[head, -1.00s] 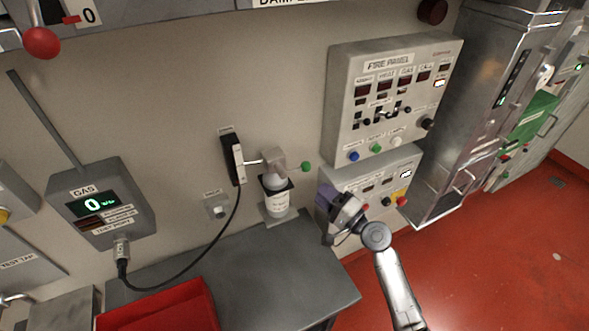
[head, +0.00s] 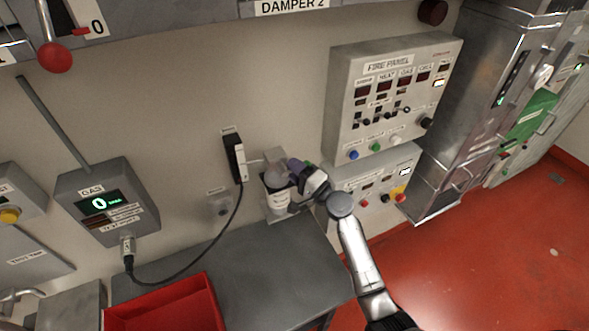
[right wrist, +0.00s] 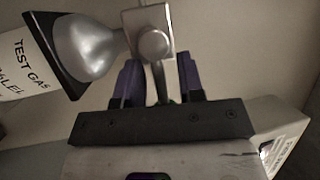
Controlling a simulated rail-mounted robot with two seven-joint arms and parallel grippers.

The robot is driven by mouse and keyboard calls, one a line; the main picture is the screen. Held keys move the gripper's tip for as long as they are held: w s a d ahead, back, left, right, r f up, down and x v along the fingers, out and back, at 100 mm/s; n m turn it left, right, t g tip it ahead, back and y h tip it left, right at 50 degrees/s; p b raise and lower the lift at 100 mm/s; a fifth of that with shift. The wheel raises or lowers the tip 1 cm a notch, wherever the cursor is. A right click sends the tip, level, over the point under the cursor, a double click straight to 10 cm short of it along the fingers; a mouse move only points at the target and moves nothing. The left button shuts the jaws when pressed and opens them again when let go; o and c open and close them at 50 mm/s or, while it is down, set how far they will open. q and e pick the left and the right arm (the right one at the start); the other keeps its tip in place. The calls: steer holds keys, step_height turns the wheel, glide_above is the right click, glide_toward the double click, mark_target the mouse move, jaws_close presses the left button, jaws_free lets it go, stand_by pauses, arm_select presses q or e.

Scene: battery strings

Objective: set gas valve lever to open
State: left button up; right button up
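The gas valve (head: 276,162) is a pale metal block on top of a white test gas bottle (head: 278,201) in a wall bracket. In the right wrist view the valve block (right wrist: 148,32) has a round boss, and a thin lever (right wrist: 158,82) runs from it towards my palm. A trace of green shows at the lever's end. My right gripper (head: 297,168) is at the valve's right side. In the right wrist view its purple fingers (right wrist: 157,72) stand apart on either side of the lever, with gaps visible. My left gripper is not in view.
A grey bench (head: 262,265) with a red tray (head: 165,308) is below. A black cable (head: 225,232) hangs left of the bottle from a wall-mounted black unit (head: 234,158). The fire panel (head: 394,95) is to the right. A gas readout (head: 105,203) is at left.

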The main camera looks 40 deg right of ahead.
steer(key=shift+c, duration=0.2)
steer(key=shift+r, duration=0.1)
jaws_close()
